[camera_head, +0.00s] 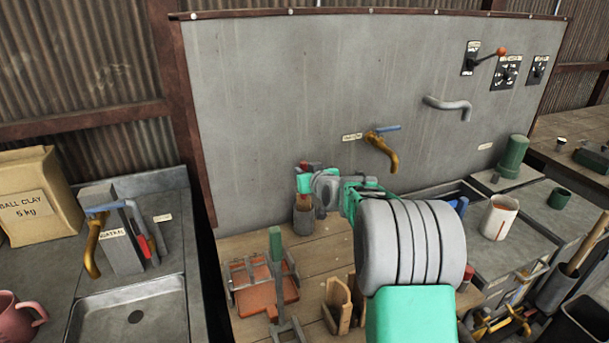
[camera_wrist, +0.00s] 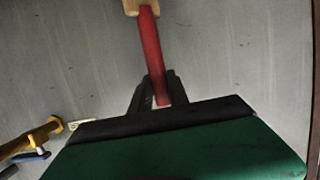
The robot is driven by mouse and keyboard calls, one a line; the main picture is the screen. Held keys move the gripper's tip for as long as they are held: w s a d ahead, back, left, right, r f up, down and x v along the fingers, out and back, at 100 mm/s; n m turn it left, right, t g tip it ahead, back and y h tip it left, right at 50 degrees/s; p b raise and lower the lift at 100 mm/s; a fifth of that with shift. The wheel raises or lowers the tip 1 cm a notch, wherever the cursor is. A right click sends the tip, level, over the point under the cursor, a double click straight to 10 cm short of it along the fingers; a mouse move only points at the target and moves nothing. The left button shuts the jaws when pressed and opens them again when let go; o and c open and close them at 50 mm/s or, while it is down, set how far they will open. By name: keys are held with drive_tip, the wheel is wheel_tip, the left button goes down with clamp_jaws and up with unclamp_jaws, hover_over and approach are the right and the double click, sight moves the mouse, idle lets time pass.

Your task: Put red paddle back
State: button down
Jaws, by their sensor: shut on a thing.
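The red paddle is in my gripper. In the wrist view its red handle (camera_wrist: 149,50) runs up from between the dark fingers of my gripper (camera_wrist: 155,92) to a pale wooden part at the top edge. In the head view my gripper (camera_head: 305,180) is at the far left end of my arm, in front of the grey back panel. A small red bit (camera_head: 303,165) shows at its fingers. Whether the paddle touches the pot is hidden.
A brass tap (camera_head: 381,148) sticks out of the panel right of my gripper. An orange tray-like press (camera_head: 263,290) and wooden pieces (camera_head: 341,300) stand on the bench in front. A white cup (camera_head: 498,217) is at right, and a sink (camera_head: 130,310) at left.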

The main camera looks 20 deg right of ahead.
drive_tip(key=shift+f, duration=0.95)
drive_tip(key=c, duration=1.3)
unclamp_jaws()
drive_tip(key=shift+o, duration=0.2)
drive_tip(key=shift+r, duration=0.2)
drive_tip(key=b+v, duration=0.2)
drive_tip(key=v, duration=1)
